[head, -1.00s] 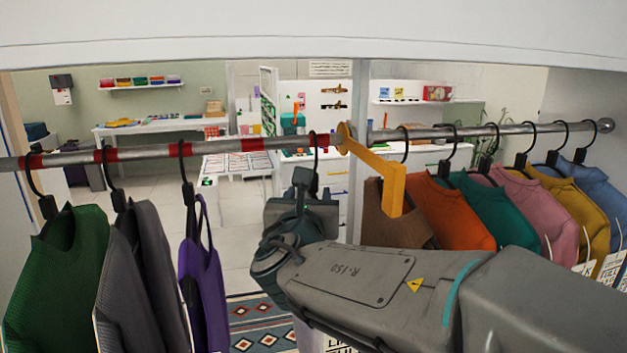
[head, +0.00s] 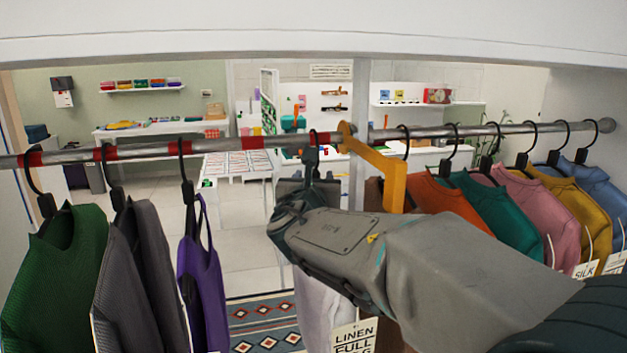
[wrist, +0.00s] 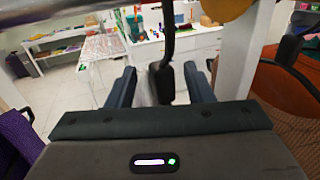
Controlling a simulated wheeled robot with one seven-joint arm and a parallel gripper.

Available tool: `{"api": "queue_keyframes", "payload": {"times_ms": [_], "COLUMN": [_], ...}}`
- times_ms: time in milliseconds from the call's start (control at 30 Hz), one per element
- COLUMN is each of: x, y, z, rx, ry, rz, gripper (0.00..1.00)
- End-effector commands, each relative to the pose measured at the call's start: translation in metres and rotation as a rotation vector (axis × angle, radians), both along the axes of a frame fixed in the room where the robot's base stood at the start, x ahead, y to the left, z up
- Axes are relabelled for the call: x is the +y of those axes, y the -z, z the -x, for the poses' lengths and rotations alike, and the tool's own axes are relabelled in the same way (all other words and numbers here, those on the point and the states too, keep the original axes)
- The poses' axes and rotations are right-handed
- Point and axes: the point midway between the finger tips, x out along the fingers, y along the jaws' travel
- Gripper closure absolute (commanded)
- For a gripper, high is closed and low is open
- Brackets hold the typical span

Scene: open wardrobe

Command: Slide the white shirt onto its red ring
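The white shirt (head: 315,315) hangs below the rail, partly hidden behind my arm. Its black hanger hook (head: 314,142) is over the rail at a red band (head: 325,138), left of the yellow bracket. Another red band (head: 253,143) to its left has no hanger on it. My gripper (head: 312,182) is at the hanger's neck, below the hook. In the wrist view, the hanger neck (wrist: 161,82) stands between the two fingers of my gripper (wrist: 160,88). Gaps show on both sides, so the gripper is open. The shirt is mostly hidden there.
Green (head: 60,265), grey (head: 150,265) and purple (head: 203,270) garments hang left, with bare rail between purple and white. A yellow bracket (head: 394,185) hangs right of the hook. Brown, orange (head: 450,205), teal and other garments hang close together beyond it.

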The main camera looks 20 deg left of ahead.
Motion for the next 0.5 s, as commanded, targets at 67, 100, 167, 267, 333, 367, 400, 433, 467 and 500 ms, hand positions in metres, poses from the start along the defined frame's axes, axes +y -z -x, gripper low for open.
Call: {"api": "queue_keyframes", "payload": {"times_ms": [67, 100, 167, 267, 333, 367, 400, 433, 467, 500], "x": [0.0, 0.0, 0.0, 0.0, 0.001, 0.002, 0.004, 0.006, 0.009, 0.012], "y": [0.0, 0.0, 0.0, -0.001, -0.001, -0.001, -0.001, -0.002, -0.002, -0.002], "z": [0.0, 0.0, 0.0, 0.0, 0.001, 0.002, 0.003, 0.004, 0.005, 0.007], "rx": [0.0, 0.0, 0.0, -0.002, -0.002, -0.001, -0.001, -0.001, -0.002, -0.001], "ry": [0.0, 0.0, 0.0, 0.0, 0.0, -0.001, -0.002, -0.002, -0.002, -0.002], "rz": [0.0, 0.0, 0.0, 0.0, 0.0, 0.0, 0.001, 0.001, 0.001, 0.001], "gripper": [0.72, 0.83, 0.91, 0.91, 0.91, 0.91, 0.91, 0.91, 0.91, 0.91]}}
